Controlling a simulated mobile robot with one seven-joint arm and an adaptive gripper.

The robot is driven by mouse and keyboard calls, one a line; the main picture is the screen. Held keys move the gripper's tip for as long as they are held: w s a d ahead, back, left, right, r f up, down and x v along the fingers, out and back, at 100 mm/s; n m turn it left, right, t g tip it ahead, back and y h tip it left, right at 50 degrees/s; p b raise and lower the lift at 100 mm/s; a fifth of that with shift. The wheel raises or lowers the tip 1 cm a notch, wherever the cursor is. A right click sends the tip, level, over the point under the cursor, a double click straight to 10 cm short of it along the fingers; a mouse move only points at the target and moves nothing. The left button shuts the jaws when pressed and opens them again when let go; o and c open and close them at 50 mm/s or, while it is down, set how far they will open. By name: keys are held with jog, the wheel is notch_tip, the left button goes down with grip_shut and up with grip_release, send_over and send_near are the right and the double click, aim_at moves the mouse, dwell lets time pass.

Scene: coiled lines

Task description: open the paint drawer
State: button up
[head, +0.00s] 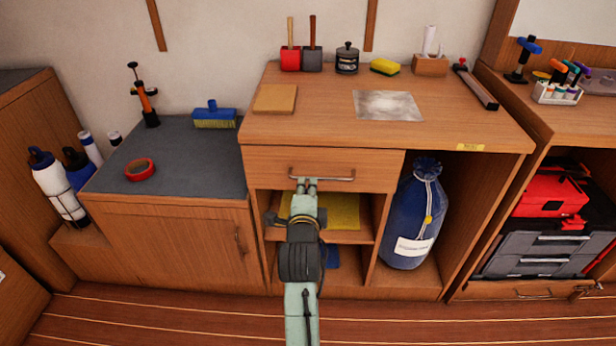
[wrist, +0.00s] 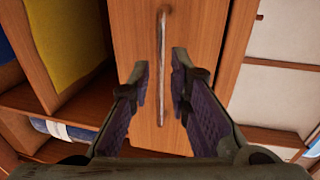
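A wooden drawer (head: 270,168) sits under the top of the middle workbench, its front closed against the cabinet. I see no readable label on it, so I cannot confirm it is the paint drawer. Its metal bar handle (head: 335,179) runs across the front. My gripper (head: 307,183) is at the left part of this handle. In the wrist view the gripper (wrist: 160,75) is open, with one finger on each side of the handle (wrist: 162,50). Both fingers look apart from the bar. I cannot tell how deep the bar sits between them. The drawer front (wrist: 203,40) fills the middle of that view.
Below the drawer is an open shelf with a yellow sheet (head: 340,211). A blue bag (head: 413,220) stands in the open bay to the right. A board (head: 275,98), a metal plate (head: 388,105) and tools lie on the bench top. The floor (head: 400,320) in front is clear.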

aim_at(308, 179)
jog(key=p+x, duration=0.1)
jog(key=x, duration=0.5)
jog(key=shift+c, duration=0.3)
jog(key=shift+s, duration=0.1)
grip_shut()
